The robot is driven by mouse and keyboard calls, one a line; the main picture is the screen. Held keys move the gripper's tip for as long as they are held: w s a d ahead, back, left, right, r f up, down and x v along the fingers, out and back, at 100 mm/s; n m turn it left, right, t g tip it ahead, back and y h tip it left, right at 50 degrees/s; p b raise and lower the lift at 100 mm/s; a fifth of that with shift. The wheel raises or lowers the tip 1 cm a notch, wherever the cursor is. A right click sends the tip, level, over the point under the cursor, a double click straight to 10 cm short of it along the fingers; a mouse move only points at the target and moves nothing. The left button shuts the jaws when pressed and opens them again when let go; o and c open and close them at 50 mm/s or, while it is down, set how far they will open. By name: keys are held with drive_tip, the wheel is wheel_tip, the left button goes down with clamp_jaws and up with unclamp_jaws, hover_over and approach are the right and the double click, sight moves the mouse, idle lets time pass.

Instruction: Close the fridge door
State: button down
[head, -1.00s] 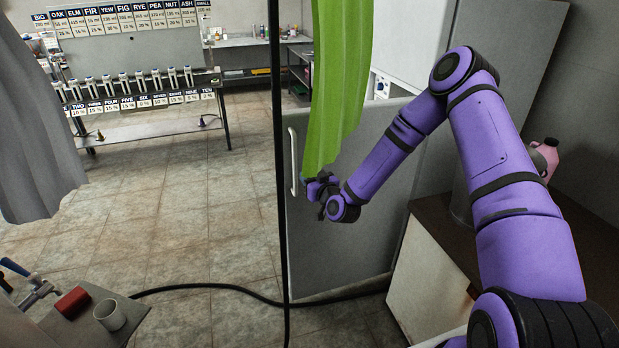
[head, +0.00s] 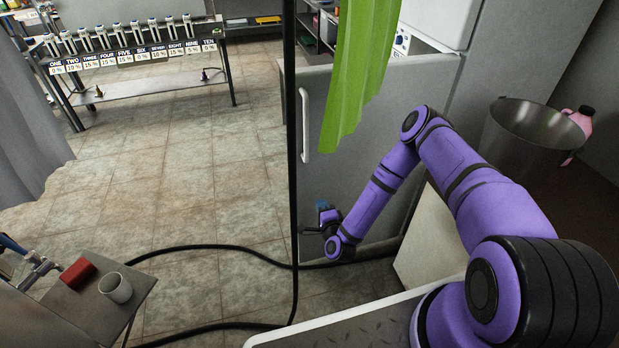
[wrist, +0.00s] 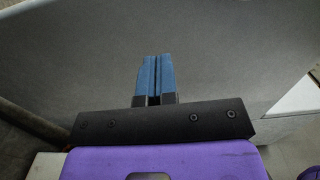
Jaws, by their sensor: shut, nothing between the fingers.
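The fridge door (head: 345,160) is a grey panel standing open in the head view, with a pale vertical handle (head: 304,125) near its left edge. The fridge body (head: 500,60) is behind it at the upper right. My gripper (head: 322,208) is shut and empty, low in front of the door, below and to the right of the handle. In the wrist view the blue fingertips (wrist: 155,75) are together and the grey door surface (wrist: 220,60) fills most of the picture. I cannot tell whether the fingertips touch the door.
A green curtain (head: 360,70) hangs in front of the door's upper part, beside a thin black pole (head: 291,170). A black hose (head: 210,248) crosses the floor. A steel pot (head: 530,140) and a pink jug (head: 585,122) are at right. Tiled floor at left is open.

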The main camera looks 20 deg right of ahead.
sight(308, 175)
drive_tip(key=w, duration=1.4)
drive_tip(key=shift+a+f, duration=0.1)
drive_tip(key=shift+a, duration=0.1)
